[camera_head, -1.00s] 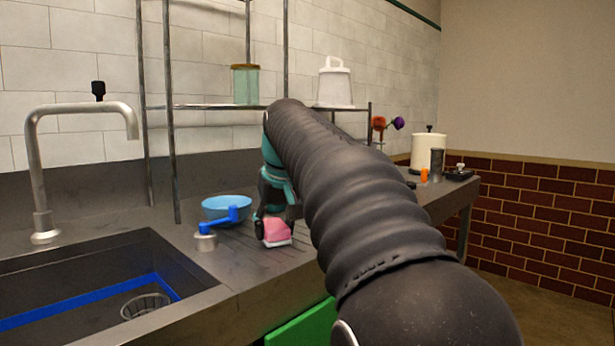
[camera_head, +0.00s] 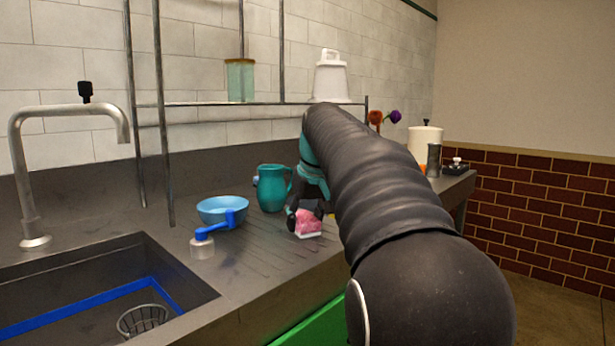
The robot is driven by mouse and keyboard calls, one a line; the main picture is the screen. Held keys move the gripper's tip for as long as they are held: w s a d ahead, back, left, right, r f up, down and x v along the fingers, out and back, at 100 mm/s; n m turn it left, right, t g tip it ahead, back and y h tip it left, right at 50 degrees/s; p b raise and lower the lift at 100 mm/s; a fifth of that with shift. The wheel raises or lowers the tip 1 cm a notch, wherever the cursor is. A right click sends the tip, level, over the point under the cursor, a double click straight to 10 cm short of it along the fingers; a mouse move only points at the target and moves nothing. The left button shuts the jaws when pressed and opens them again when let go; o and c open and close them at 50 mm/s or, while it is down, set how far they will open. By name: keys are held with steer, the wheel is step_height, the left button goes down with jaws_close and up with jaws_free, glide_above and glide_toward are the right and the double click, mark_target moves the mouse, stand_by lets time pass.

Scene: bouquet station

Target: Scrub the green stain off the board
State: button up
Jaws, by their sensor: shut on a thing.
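My gripper (camera_head: 309,208) is at the end of my dark ribbed arm, over the grooved part of the counter. It is shut on a pink sponge (camera_head: 308,222) with a pale underside. The sponge is low over the grooves; I cannot tell whether it touches them. I make out neither the board nor a green stain. My arm hides much of the counter to the right of the gripper.
The sink (camera_head: 189,268) is at the lower left. A paper roll (camera_head: 425,147) stands at the far right. A metal rack (camera_head: 200,104) rises behind.

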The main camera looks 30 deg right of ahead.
steer(key=shift+w+d, duration=0.15)
steer(key=shift+d, duration=0.3)
steer(key=shift+w+r, duration=0.1)
steer(key=shift+r, duration=3.95)
